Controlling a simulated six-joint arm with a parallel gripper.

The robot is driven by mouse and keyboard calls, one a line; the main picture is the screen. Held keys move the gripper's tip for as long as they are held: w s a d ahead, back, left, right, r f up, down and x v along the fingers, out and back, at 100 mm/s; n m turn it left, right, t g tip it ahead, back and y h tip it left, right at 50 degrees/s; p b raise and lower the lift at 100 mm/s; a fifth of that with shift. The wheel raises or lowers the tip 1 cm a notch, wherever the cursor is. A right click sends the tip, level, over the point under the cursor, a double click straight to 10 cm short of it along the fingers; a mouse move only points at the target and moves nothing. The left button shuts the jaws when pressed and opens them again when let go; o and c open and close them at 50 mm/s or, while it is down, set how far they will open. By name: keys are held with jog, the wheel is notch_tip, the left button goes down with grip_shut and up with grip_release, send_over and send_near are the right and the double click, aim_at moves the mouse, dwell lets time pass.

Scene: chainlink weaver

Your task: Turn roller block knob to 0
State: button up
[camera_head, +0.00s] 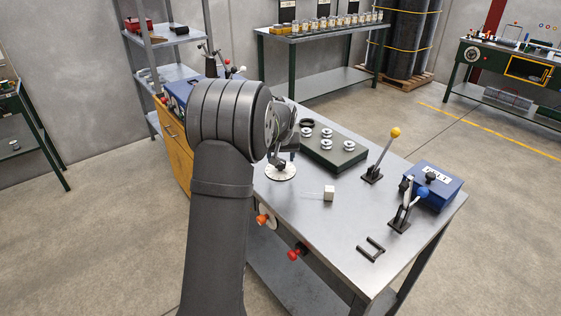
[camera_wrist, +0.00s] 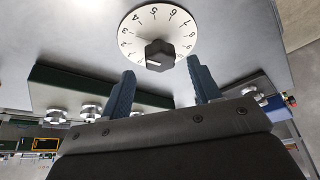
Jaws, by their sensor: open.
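A dark faceted knob (camera_wrist: 159,54) sits at the centre of a round white dial (camera_wrist: 147,20) with black numbers, in the wrist view. A pale mark shows on the knob's lower side in that view. The figure it points at is hard to tell. In the head view the dial (camera_head: 280,174) lies on the grey workbench, beside a green roller block (camera_head: 334,155), and my gripper hides much of the knob. My gripper (camera_wrist: 162,68) is open and empty. Its two blue fingers lie to either side of the knob's lower edge in the wrist view, seemingly without touching it.
A small white cube (camera_head: 328,193) lies right of the dial. Farther right are a yellow-tipped lever (camera_head: 383,155), a blue-knobbed lever (camera_head: 407,205), a blue box (camera_head: 440,190) and a black handle (camera_head: 371,249). Orange (camera_head: 263,220) and red (camera_head: 295,254) knobs are on the bench's front.

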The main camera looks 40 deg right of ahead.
aim_at(281, 162)
jog(key=shift+x, duration=1.6)
jog(key=c, duration=1)
